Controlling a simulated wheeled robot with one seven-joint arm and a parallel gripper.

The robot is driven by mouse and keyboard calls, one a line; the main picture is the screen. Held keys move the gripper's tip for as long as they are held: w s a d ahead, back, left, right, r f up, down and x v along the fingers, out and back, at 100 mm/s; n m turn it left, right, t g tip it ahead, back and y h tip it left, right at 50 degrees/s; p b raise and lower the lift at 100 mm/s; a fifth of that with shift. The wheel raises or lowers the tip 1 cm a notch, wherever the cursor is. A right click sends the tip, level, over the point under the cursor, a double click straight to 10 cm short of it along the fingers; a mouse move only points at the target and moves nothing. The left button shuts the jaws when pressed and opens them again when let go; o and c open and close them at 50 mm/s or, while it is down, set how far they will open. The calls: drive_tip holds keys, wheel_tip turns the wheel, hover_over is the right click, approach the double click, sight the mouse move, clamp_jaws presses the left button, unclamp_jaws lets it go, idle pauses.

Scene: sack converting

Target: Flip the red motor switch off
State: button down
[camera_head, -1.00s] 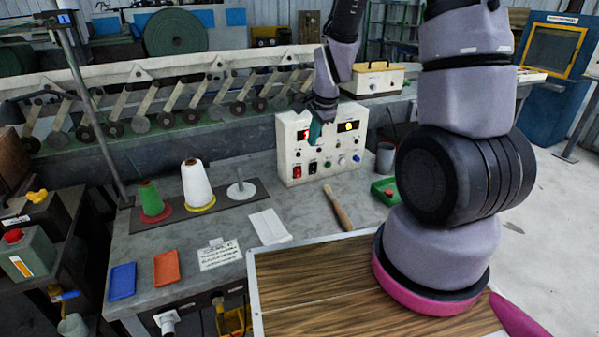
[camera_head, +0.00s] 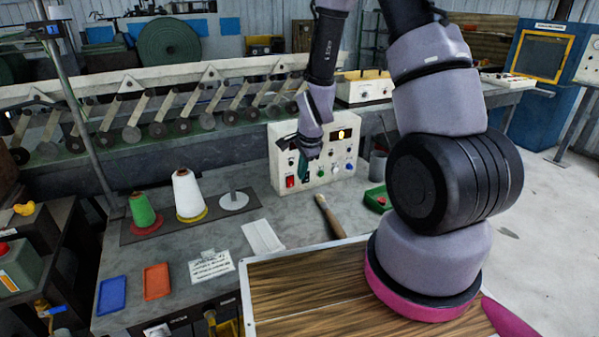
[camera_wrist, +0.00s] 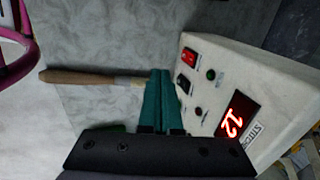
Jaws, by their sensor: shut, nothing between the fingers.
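The red motor switch (camera_head: 290,181) sits at the lower left of the front of a cream control box (camera_head: 350,168). It also shows in the wrist view as a lit red rocker (camera_wrist: 190,57), beside a black switch (camera_wrist: 184,84). My gripper (camera_head: 304,179) is shut and empty, with its green fingers in front of the panel, just right of the red switch. In the wrist view the shut fingertips (camera_wrist: 161,72) are near the black switch, left of the red one; contact cannot be told. The rocker's exact tilt is too small to tell.
A wooden-handled brush (camera_head: 328,215) lies on the bench in front of the box. A green tray (camera_head: 377,199) is to its right. Green (camera_head: 143,210) and white (camera_head: 187,194) thread cones stand at left.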

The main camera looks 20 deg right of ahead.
sight(291, 182)
drive_tip(key=x, duration=0.8)
drive_tip(key=shift+f, duration=0.2)
drive_tip(key=shift+w+a, duration=0.15)
drive_tip(key=shift+w, duration=0.45)
drive_tip(key=shift+w+a, duration=0.15)
drive_tip(key=shift+w, duration=1.15)
drive_tip(key=shift+w+a+f, duration=0.1)
drive_tip(key=shift+w+f, duration=0.05)
drive_tip(key=shift+w, duration=0.05)
